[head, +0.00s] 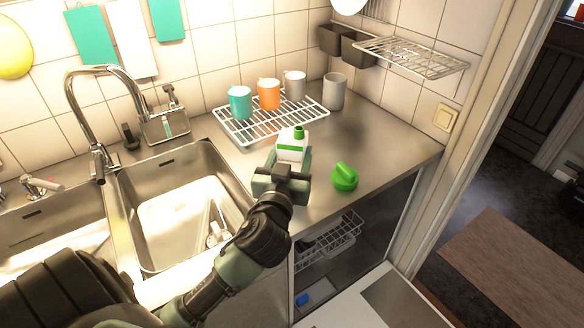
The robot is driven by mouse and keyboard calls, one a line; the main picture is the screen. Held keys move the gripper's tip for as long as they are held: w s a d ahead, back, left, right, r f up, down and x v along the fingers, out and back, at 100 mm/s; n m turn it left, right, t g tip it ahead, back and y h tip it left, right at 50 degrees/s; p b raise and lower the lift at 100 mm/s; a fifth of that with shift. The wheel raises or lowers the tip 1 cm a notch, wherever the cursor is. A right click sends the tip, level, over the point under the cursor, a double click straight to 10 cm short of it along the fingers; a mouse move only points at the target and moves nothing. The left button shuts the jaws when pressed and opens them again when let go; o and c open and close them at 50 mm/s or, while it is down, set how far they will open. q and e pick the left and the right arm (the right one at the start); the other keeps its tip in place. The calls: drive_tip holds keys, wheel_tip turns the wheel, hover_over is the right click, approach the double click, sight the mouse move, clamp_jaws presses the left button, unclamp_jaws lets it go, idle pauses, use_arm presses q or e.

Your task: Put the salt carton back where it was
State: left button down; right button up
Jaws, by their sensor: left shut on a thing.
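The salt carton (292,147), white with a green band and a dark green cap, stands upright over the steel counter, in front of the wire drying rack. My left gripper (284,170) is shut on it from the front and hides its lower part. I cannot tell whether the carton touches the counter. My right gripper is not in view.
The drying rack (247,137) holds a teal mug (240,102), an orange mug (268,94) and a pale mug (294,85). A grey cup (334,91) stands right of them. A green round object (344,177) lies near the counter's front edge. The sink (172,200) is left. The right counter (385,140) is clear.

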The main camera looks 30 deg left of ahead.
use_arm(q)
wheel_tip(320, 180, down, 4)
drive_tip(key=shift+r, duration=0.1)
drive_tip(key=shift+b, duration=0.3)
drive_tip(key=shift+f, duration=0.2)
drive_tip(key=c, duration=0.5)
unclamp_jaws()
drive_tip(key=shift+r, duration=0.25)
